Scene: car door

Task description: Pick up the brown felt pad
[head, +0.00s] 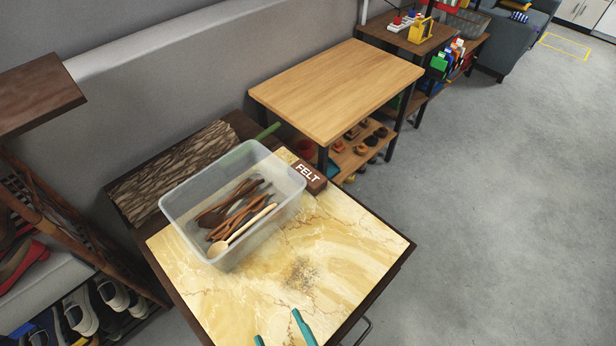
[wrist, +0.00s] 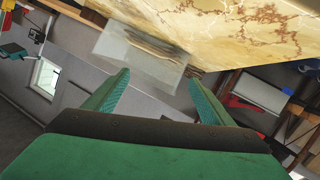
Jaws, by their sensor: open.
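The brown felt pad (head: 309,177), a small block marked "FELT", sits at the back right of the marble-topped table (head: 340,255). It is close against the right side of a clear plastic bin (head: 190,238); I cannot tell if they touch. My gripper (head: 281,332) shows only as two teal fingertips at the bottom edge of the head view, over the table's front part and well apart from the pad. In the wrist view my gripper (wrist: 159,82) is open with nothing between its fingers. I cannot make out the pad there.
The bin holds several wooden utensils (head: 238,220), and a green handle (head: 268,131) shows behind it. A wooden table (head: 340,85) stands beyond. A shoe rack (head: 95,305) is at left. The marble top's front and right are clear, as is the grey floor (head: 500,200) to the right.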

